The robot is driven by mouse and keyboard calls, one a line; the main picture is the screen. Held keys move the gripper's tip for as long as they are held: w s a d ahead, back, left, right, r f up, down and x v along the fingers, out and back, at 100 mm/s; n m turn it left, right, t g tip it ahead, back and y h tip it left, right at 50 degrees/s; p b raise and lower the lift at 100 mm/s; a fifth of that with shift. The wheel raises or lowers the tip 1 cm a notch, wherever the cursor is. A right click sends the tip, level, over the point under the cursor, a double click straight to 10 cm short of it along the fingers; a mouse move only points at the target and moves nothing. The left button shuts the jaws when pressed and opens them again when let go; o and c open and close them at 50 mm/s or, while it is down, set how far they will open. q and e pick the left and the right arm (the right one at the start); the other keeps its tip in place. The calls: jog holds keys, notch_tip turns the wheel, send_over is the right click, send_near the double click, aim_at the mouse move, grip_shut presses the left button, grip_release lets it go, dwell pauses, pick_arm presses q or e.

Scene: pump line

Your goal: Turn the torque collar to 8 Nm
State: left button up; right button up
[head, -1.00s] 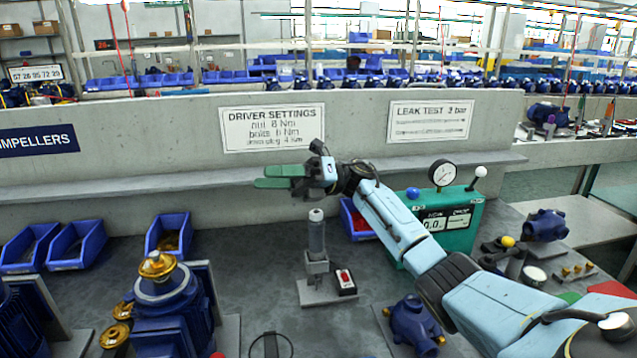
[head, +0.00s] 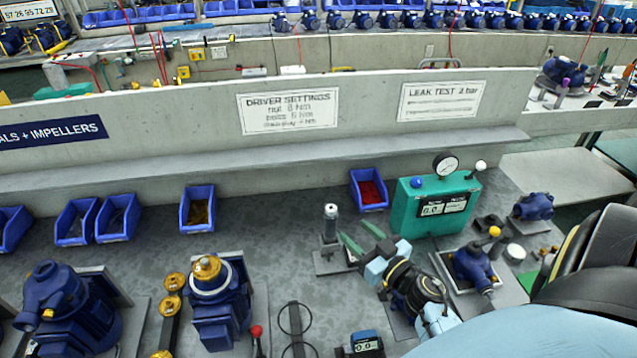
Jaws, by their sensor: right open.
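The torque driver (head: 330,226) is a grey cylinder standing upright in its stand (head: 330,260) on the grey bench. Its collar is too small to read, so I cannot tell its setting. My right gripper (head: 354,229) is just right of the driver, with its two green fingers apart and pointing up and to the left. Nothing is between the fingers, and they look apart from the driver. A sign (head: 288,110) on the wall behind is headed DRIVER SETTINGS and lists a nut at 8 Nm. My left gripper does not show.
A teal leak tester (head: 410,215) with a gauge stands to the right. A red-filled blue bin (head: 370,190) is behind the gripper. A blue pump (head: 472,265) sits right of my forearm. A gold-topped blue pump (head: 215,305) stands left.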

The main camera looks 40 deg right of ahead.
aim_at(331, 210)
jog(key=w+d+b, duration=0.1)
jog(key=w, duration=1.2)
jog(key=shift+f, duration=0.15)
jog(key=shift+c, duration=0.2)
